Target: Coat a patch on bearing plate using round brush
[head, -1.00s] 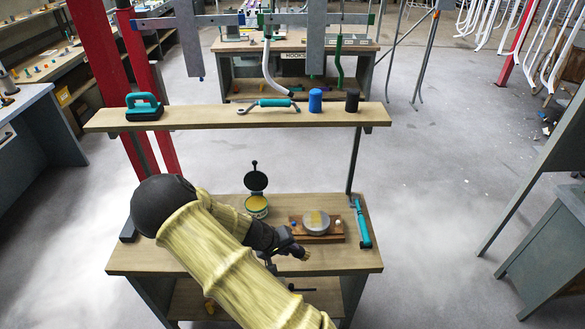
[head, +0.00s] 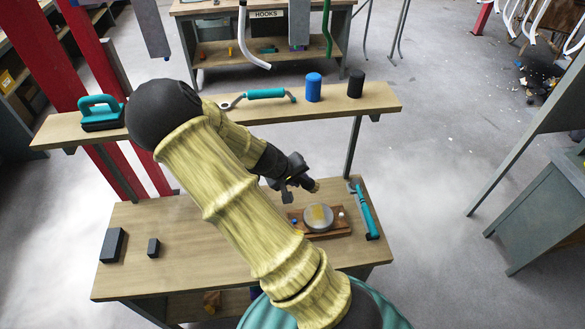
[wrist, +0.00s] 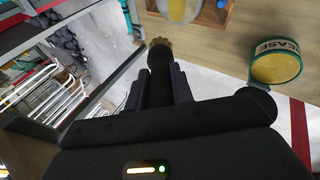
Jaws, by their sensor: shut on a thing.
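My gripper (head: 298,180) is shut on the round brush (wrist: 160,62), which has a dark handle and a tan bristle tip. The bristle end (head: 315,187) is above and just behind the bearing plate (head: 308,220), apart from it as far as I can tell. The plate is a pale grey disc on a brown wooden base (head: 343,230), with a yellowish patch on its face. The wrist view shows part of the plate (wrist: 192,10) at the top edge. The grease tin (wrist: 275,68) shows at the right there, open with yellow grease; my arm hides it in the head view.
A teal-handled tool (head: 366,212) lies at the bench's (head: 190,270) right edge. Two dark blocks (head: 113,245) sit at its left. A shelf (head: 345,103) behind holds a teal-handled block (head: 101,113), a teal bar tool (head: 265,94), a blue cylinder (head: 314,87) and a black cylinder (head: 355,83).

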